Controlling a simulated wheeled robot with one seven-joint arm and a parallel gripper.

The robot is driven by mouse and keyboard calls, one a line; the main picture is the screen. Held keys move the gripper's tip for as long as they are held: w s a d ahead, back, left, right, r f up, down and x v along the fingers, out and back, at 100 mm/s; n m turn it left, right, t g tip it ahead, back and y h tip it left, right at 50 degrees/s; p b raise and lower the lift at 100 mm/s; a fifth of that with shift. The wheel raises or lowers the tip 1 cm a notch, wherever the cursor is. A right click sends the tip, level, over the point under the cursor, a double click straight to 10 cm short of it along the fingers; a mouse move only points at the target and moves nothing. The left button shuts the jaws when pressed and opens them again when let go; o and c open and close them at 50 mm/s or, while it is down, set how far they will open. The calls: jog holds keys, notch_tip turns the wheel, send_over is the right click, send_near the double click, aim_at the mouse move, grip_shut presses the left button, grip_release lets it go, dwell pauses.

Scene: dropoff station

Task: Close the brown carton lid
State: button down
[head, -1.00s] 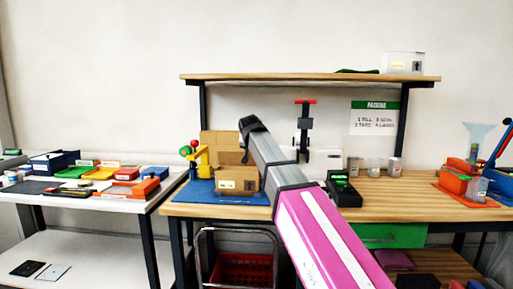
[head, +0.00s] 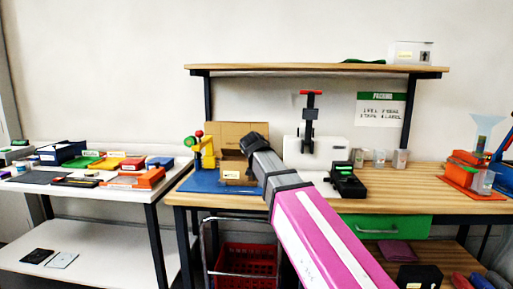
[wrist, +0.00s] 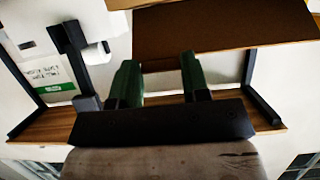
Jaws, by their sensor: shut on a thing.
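The brown carton (head: 237,173) stands on a blue mat (head: 207,184) on the wooden bench in the head view. Its lid (head: 228,134) is raised, standing up at the back of the carton. My gripper (head: 252,143) is at the right part of the lid, above the carton's right side. In the wrist view, the brown lid panel (wrist: 222,28) spans the top, right at the fingertips. My green-tipped fingers (wrist: 158,66) show a gap between them and are shut on the lid edge; the exact contact is hard to see.
A yellow stand (head: 206,153) with red and green knobs is left of the carton. A white machine (head: 316,150) with a black press stands right, beside a black device (head: 347,181). A shelf (head: 300,69) spans above.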

jog(key=shift+s+f, duration=0.1)
jog(key=shift+f, duration=0.15)
jog(key=c, duration=0.6)
grip_release()
jog(key=shift+r, duration=0.1)
jog(key=v, duration=1)
jog(key=shift+s, duration=0.35)
jog(key=shift+r, duration=0.1)
